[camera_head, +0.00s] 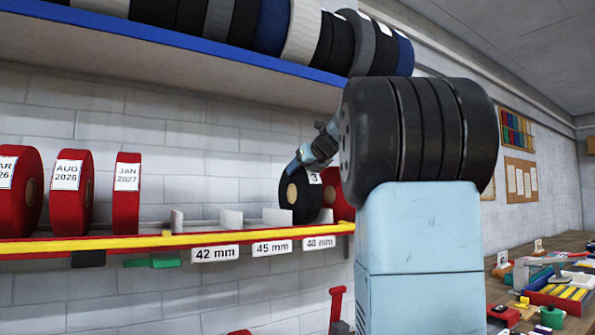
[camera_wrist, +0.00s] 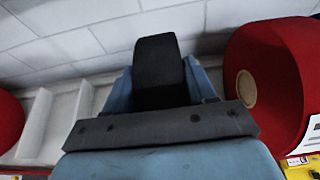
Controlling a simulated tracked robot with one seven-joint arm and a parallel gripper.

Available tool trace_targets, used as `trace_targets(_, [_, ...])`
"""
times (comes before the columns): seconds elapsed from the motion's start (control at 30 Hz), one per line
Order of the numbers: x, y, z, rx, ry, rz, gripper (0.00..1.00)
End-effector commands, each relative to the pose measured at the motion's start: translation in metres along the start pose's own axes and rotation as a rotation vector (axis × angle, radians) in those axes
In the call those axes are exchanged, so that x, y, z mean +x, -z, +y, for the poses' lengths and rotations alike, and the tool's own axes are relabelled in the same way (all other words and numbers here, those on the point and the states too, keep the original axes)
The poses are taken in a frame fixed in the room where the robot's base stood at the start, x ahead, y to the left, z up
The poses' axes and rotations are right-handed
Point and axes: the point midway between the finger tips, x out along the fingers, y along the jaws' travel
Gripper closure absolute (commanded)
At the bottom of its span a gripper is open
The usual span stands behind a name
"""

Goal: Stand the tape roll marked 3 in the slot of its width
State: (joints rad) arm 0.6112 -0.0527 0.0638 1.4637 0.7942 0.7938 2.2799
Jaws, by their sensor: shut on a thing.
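The black tape roll marked 3 (camera_head: 303,205) is upright, held in my gripper (camera_head: 304,163) by its upper part. In the wrist view the roll (camera_wrist: 160,72) stands between the blue fingers (camera_wrist: 163,88). In the head view it is at the shelf's right end, above and behind the 45 mm (camera_head: 272,247) and 48 mm (camera_head: 319,242) labels. Its lower edge is near the low dividers; I cannot tell if it touches the shelf or which slot it is over. The 42 mm label (camera_head: 215,253) is further left.
A red roll (camera_wrist: 270,85) stands close to the right of the held roll. Thin pale dividers (camera_head: 231,219) separate empty slots to the left. Red dated rolls (camera_head: 126,190) stand further left. A blue-edged upper shelf (camera_head: 200,45) with rolls hangs above. A cluttered bench (camera_head: 560,250) is at right.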

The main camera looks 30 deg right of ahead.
Motion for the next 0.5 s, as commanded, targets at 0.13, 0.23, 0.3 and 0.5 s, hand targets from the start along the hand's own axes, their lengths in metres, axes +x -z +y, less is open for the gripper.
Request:
trace_targets(0.13, [0.0009, 0.0018, 0.0001, 0.001, 0.0, -0.002, 1.0])
trace_targets(0.23, [0.0008, 0.0017, 0.0002, 0.0, 0.0, -0.002, 1.0])
trace_targets(0.3, [0.001, 0.0019, 0.0003, 0.0, 0.0, -0.001, 1.0])
trace_targets(0.5, [0.0017, 0.003, 0.0003, 0.001, 0.0, 0.0, 0.3])
